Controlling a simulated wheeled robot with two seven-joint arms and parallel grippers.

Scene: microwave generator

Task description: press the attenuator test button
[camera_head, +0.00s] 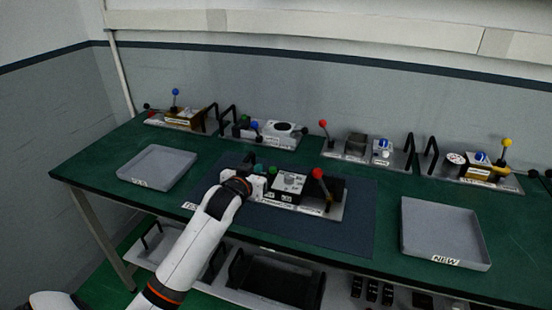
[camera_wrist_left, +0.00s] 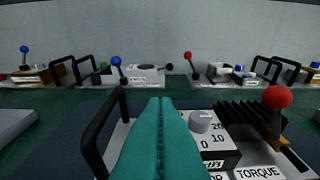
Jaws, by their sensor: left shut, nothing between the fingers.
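The unit on the dark mat (camera_head: 340,225) has a grey base plate (camera_head: 335,209), a white block with a grey knob (camera_head: 291,179) and a red-ball lever (camera_head: 318,174). In the left wrist view the knob (camera_wrist_left: 203,121) has a number scale, with a black ribbed part and the red ball (camera_wrist_left: 277,97) to its right. My left gripper (camera_head: 259,169) is shut and empty over the unit's left part. Its teal fingers (camera_wrist_left: 160,130) hide much of that part in the wrist view. A small green spot (camera_head: 272,169) shows beside the fingertips; I cannot tell whether it is the button. My right gripper is out of view.
A black handle (camera_wrist_left: 100,130) rises left of my fingers. Grey trays stand at left (camera_head: 157,166) and right, the right one marked NEW (camera_head: 445,232). Several units with ball levers line the back of the green bench (camera_head: 80,172). Mat space in front of the unit is clear.

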